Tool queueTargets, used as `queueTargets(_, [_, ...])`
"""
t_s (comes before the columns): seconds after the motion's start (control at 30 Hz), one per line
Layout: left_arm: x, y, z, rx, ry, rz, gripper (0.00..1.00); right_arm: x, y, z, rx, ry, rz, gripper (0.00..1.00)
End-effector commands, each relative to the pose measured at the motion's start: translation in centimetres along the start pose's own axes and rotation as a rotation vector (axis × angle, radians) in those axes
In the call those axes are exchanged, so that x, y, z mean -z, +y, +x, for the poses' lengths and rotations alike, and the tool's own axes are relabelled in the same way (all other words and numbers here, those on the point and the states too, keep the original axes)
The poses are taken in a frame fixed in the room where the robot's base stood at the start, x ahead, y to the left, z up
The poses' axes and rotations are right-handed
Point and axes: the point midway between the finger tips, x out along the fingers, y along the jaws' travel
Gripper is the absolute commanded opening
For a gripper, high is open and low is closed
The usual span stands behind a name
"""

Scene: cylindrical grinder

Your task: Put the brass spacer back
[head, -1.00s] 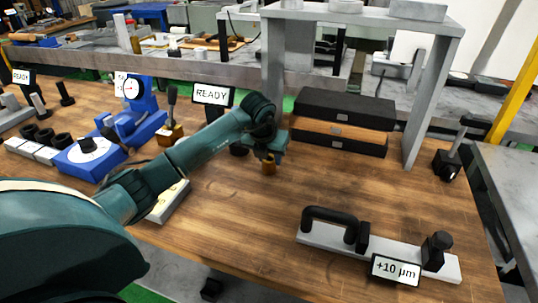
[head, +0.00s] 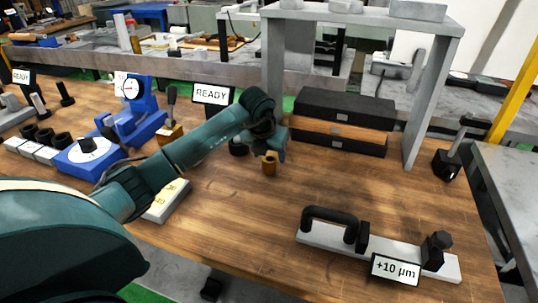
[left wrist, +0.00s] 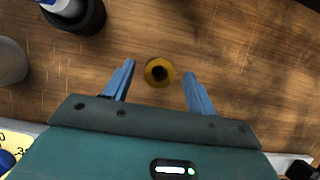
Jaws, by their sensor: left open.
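The brass spacer (head: 269,163) stands upright on the wooden table, just below my left gripper (head: 270,150) in the head view. In the left wrist view the spacer (left wrist: 159,72) is a brass ring with a dark hole. It lies between the two blue fingertips of my left gripper (left wrist: 158,80), slightly beyond them, with gaps on both sides. The left gripper is open and holds nothing. The right gripper is not in view.
A black cup (left wrist: 78,14) stands near the left finger. A "READY" sign (head: 212,95) and a blue dial-gauge stand (head: 130,115) are at left. The table between is clear.

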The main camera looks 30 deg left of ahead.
Motion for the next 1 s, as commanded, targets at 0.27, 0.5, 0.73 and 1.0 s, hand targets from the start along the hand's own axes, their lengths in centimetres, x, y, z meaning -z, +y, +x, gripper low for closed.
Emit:
queueTargets(0.27, [-0.2,0.1,-6.2,-0.001,-0.007,0.0,0.56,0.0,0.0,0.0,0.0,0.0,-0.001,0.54])
queueTargets(0.5, [-0.1,0.0,-9.9,0.0,-0.004,0.001,0.56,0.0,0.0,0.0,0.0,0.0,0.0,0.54])
queueTargets(0.73, [0.0,0.0,-10.8,0.0,-0.001,0.0,0.56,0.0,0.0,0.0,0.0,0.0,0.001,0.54])
queueTargets(1.0, [0.0,0.0,-10.8,0.0,-0.001,0.0,0.56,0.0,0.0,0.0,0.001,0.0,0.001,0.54])
